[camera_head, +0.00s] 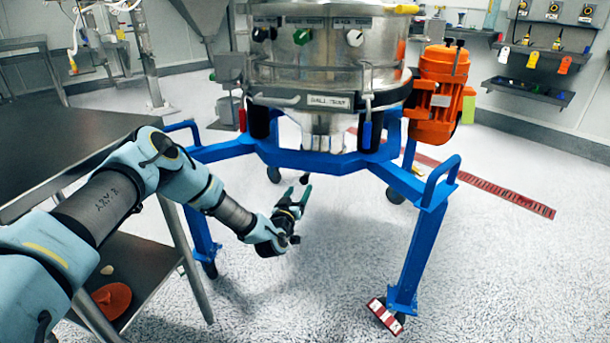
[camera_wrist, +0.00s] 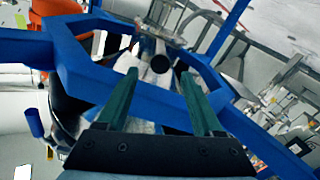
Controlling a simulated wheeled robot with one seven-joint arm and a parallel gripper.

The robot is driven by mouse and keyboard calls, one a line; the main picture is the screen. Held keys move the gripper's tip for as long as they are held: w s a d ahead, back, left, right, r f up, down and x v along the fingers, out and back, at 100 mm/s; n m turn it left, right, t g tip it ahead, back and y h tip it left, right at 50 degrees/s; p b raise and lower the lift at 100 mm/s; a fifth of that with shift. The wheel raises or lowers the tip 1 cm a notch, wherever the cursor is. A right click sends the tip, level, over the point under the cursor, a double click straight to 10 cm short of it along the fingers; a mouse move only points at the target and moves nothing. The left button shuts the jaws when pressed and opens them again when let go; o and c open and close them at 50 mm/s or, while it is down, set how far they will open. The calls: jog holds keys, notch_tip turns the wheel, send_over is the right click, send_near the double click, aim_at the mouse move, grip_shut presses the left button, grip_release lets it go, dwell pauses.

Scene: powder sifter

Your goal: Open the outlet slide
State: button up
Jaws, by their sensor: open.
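The steel sifter (camera_head: 330,55) stands in its blue frame (camera_head: 290,158), and its metal outlet hangs below the middle. A dark round knob (camera_head: 304,179), which looks like the handle of the outlet slide, shows under the frame. The knob also appears in the wrist view (camera_wrist: 161,63), with pale metal rods or guides around it. My gripper (camera_head: 297,194) is under the frame, its green fingers apart and pointing up toward the knob. In the wrist view my gripper (camera_wrist: 158,78) is open and empty, with the knob seen between the fingertips. I cannot tell its exact distance. The slide's plate is not clear.
The frame's blue bars cross close around the fingers in the wrist view. An orange motor (camera_head: 438,85) is mounted at the right. A dark table (camera_head: 60,145) stands at the left beside my arm. The floor right of the frame is mostly clear.

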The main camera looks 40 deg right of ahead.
aim_at(307, 175)
jog(key=b+x, duration=0.1)
jog(key=x, duration=0.8)
jog(key=shift+w+d+f, duration=0.1)
jog(key=shift+d, duration=0.05)
jog(key=shift+c, duration=0.2)
grip_shut()
dwell(0.9)
